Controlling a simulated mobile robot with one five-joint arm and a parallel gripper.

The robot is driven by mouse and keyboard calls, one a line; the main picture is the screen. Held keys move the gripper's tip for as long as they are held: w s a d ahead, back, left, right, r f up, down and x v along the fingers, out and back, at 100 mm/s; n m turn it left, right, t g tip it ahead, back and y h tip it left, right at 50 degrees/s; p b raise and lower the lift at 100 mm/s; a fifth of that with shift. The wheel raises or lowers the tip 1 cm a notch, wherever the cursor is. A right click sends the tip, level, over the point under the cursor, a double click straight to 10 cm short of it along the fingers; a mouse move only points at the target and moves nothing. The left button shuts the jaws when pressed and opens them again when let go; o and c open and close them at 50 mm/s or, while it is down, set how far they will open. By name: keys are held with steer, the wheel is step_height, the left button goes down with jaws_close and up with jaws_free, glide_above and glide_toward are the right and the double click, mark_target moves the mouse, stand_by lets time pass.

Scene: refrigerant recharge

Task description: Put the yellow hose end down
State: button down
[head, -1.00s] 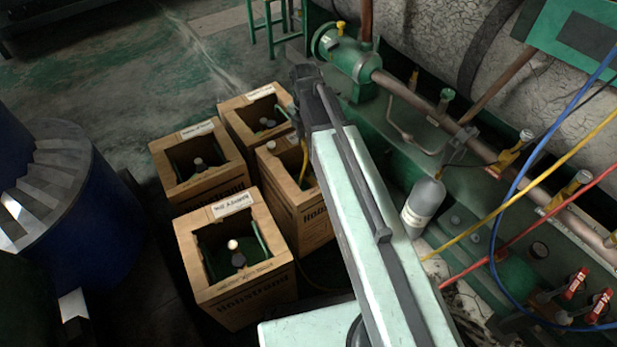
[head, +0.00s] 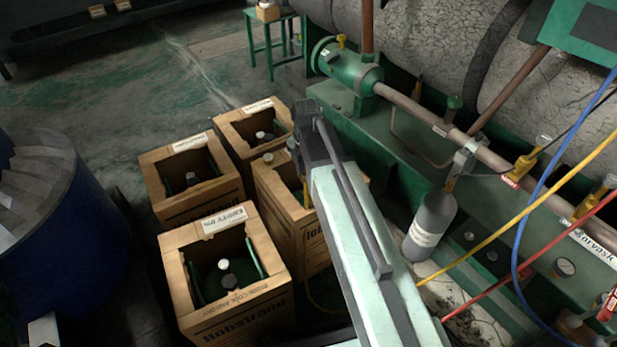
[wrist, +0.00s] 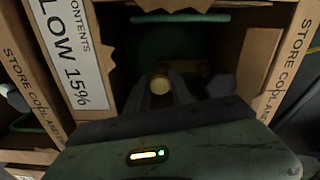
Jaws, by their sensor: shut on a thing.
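My gripper (wrist: 160,92) is low in the wrist view, with its fingers pointing into the open top of a carton. It is shut on a small round pale-yellow piece (wrist: 160,83), which appears to be the yellow hose end; little of it shows. In the head view my gripper (head: 297,155) is at the right-hand carton (head: 310,229), and its fingertips are largely hidden by my arm. A yellow hose (head: 306,193) hangs by that carton's opening. The carton's label (wrist: 78,50) reads "contents low 15%" in the wrist view. A dark green cylinder (wrist: 170,45) stands inside.
Three more open cartons (head: 232,308) (head: 190,204) (head: 232,118) stand close by, holding cylinders. A blue drum (head: 75,245) is at the left. Green machinery (head: 375,165) with pipes, a grey bottle (head: 430,225) and blue, yellow (head: 520,215) and red hoses fills the right. Floor behind the cartons is clear.

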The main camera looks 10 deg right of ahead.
steer(key=shift+f+b, duration=0.3)
steer(key=c, duration=1.1)
jaws_free()
steer(key=shift+r, duration=0.15)
step_height(320, 180, up, 13)
steer(key=p, duration=1.3)
steer(key=s+m, duration=0.3)
steer(key=m, duration=0.5)
steer(key=s+d+m, duration=0.1)
steer(key=s+m, duration=0.3)
steer(key=m, duration=0.4)
steer(key=s+m, duration=0.3)
steer(key=m, duration=0.5)
steer(key=shift+s+d+f, duration=0.15)
steer(key=shift+s+f, duration=0.15)
